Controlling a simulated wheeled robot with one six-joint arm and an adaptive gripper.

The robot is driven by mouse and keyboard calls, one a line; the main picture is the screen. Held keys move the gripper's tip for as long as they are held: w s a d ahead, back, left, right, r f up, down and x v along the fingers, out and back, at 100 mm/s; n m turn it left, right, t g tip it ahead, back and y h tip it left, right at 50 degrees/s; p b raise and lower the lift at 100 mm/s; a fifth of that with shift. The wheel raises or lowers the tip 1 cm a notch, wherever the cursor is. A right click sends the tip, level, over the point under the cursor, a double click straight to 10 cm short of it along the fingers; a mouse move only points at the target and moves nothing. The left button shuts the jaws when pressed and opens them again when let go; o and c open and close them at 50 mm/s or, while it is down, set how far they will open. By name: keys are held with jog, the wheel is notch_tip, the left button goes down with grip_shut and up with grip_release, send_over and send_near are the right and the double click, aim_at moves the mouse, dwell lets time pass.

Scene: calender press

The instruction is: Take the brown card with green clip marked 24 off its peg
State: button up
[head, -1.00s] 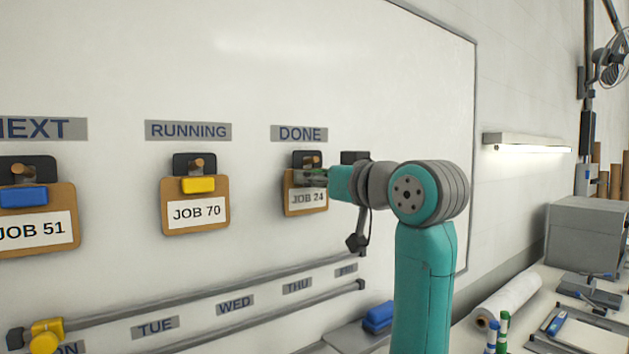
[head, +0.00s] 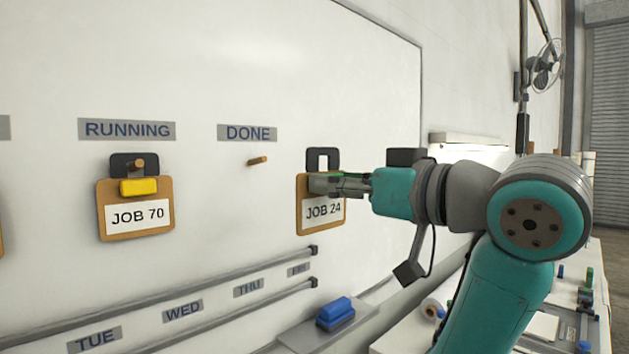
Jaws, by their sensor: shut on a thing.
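The brown card marked JOB 24 (head: 323,222) hangs from my gripper (head: 325,184), to the right of the bare wooden peg (head: 258,161) under the DONE label (head: 247,133). Its black hanger tab (head: 311,156) with an open slot shows above the fingers, clear of the peg. My gripper is shut on the card at its clip. Only a sliver of green shows there, as the fingers hide most of the clip. The card is upright, in front of the whiteboard.
The JOB 70 card (head: 136,213) with a yellow clip hangs on its peg under RUNNING (head: 127,130). Two grey rails (head: 220,292) with weekday labels run below. A blue eraser (head: 335,312) lies on a ledge at the board's foot. A workbench stands at the right.

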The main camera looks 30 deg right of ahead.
jog(key=shift+s+d, duration=0.15)
jog(key=shift+s, duration=0.3)
jog(key=shift+r, duration=0.35)
dwell(0.6)
jog(key=shift+r+v, duration=0.2)
jog(key=shift+v, duration=0.9)
jog(key=shift+r+v, duration=0.2)
jog(key=shift+v, duration=0.9)
jog(key=shift+s, duration=0.15)
jog(key=shift+v, duration=2.9)
